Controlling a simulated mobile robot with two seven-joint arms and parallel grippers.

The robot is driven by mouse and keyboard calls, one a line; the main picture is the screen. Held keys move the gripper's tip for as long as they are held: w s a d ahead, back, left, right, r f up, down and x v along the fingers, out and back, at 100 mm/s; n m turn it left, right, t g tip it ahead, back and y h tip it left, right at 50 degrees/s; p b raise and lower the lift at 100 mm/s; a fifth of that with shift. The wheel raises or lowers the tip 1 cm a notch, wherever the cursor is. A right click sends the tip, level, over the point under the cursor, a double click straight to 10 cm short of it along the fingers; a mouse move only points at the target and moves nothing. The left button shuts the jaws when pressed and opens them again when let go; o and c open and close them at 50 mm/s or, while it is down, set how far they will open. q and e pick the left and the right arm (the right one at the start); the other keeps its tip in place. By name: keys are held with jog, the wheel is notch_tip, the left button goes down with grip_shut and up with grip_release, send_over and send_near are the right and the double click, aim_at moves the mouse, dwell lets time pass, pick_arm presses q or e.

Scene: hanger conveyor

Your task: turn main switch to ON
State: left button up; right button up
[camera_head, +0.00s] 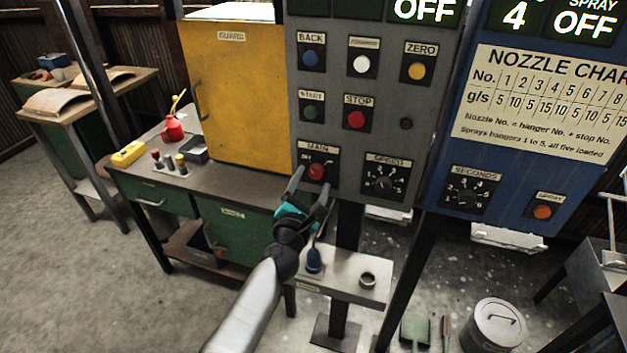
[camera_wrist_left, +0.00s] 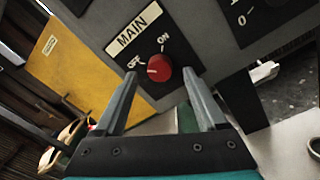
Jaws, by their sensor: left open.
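The main switch is a red knob (camera_head: 316,172) on a black plate under the MAIN label, low on the grey control panel (camera_head: 383,130). In the left wrist view the red knob (camera_wrist_left: 159,68) sits between OFF on its left and ON at its upper right. Its pointer direction is hard to make out. My left gripper (camera_head: 313,184) is open just in front of and below the knob. In the left wrist view its two fingers (camera_wrist_left: 158,90) lie to either side of the knob, apart from it. My right gripper is out of view.
The SPEED dial (camera_head: 384,182) is right of the switch, and the STOP button (camera_head: 356,119) is above. A yellow cabinet (camera_head: 238,90) stands close on the left.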

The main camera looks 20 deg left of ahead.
pick_arm(q)
jog(key=shift+w, duration=1)
grip_shut()
